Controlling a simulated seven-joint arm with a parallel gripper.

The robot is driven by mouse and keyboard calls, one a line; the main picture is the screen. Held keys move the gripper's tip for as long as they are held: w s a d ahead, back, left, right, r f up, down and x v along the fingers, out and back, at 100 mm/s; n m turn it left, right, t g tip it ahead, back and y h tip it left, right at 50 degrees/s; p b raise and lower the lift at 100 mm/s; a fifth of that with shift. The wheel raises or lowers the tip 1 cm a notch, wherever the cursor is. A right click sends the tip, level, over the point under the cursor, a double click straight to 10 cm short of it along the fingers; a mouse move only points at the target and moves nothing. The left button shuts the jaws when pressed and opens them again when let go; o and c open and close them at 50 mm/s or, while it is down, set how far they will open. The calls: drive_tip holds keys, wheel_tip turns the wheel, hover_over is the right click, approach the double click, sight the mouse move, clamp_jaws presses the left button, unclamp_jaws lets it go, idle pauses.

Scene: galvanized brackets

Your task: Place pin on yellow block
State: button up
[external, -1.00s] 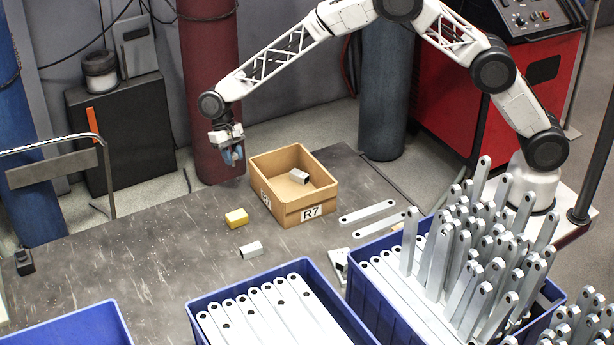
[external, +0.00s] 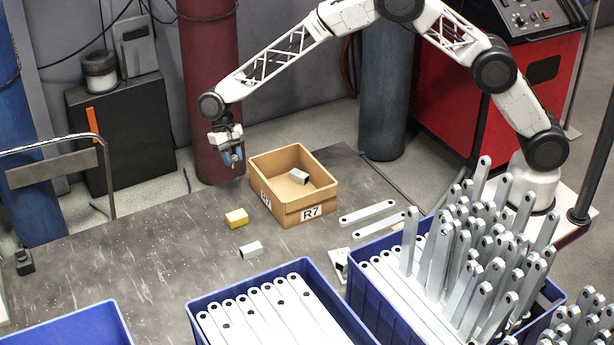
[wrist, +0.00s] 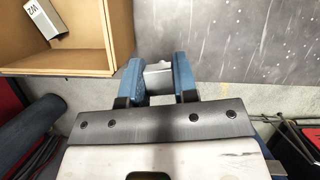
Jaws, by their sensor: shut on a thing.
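The yellow block (external: 236,218) lies on the dark table, in front of and left of the cardboard box. My gripper (external: 232,158) is in the air above the table's far edge, up and left of the box and well above the yellow block. In the wrist view its two blue fingers (wrist: 158,80) are shut on a grey metal piece, likely the pin (wrist: 158,74). Most of the piece is hidden by the fingers and the gripper body. The yellow block does not show in the wrist view.
The cardboard box (external: 292,213), marked R7, holds a silver block (external: 299,176). Another silver block (external: 251,250) lies on the table (external: 150,250). Blue crates with metal bars (external: 202,305) stand in front and right. The table's left part is mostly clear.

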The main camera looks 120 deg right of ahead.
wheel_tip(320, 180, up, 4)
drive_tip(key=m, duration=0.2)
hover_over(238, 219)
drive_tip(key=d, duration=0.2)
drive_tip(key=shift+a+f+t, duration=0.1)
drive_tip(key=shift+f+t, duration=0.1)
drive_tip(key=shift+t, duration=0.2)
drive_tip(key=shift+f, duration=3.15)
drive_tip(key=shift+f, duration=0.1)
drive_tip(key=shift+f, duration=1.75)
drive_tip(key=shift+f, duration=0.15)
drive_tip(key=o, duration=1)
